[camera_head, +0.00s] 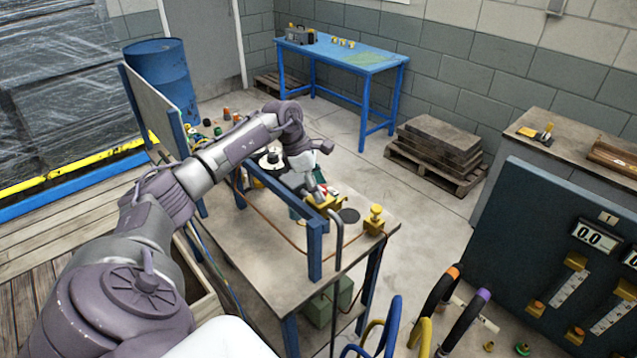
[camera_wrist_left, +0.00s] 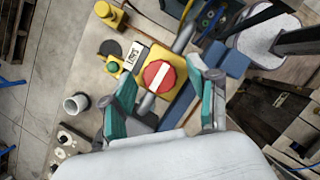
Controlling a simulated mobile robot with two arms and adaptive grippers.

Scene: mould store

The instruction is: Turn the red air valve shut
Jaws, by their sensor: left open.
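The red air valve (camera_wrist_left: 158,76) is a round red knob with a white bar across it, on a yellow block (camera_wrist_left: 172,62). A grey pipe (camera_wrist_left: 183,38) runs through the block, and the white bar lies roughly along it. A small white label with dark letters sits beside the knob. My left gripper (camera_wrist_left: 161,80) is open, its teal-padded fingers on either side of the knob, with no clear contact. In the head view my left gripper (camera_head: 310,183) is over the workbench at the yellow block, largely hiding the knob. My right gripper is not in view.
A green button (camera_wrist_left: 112,67), a yellow fitting (camera_wrist_left: 108,13) and a white cup (camera_wrist_left: 76,103) are near the valve. A blue post (camera_head: 315,248) and a bent grey pipe (camera_head: 338,240) rise at the workbench's (camera_head: 265,262) near edge. Open floor lies beyond it.

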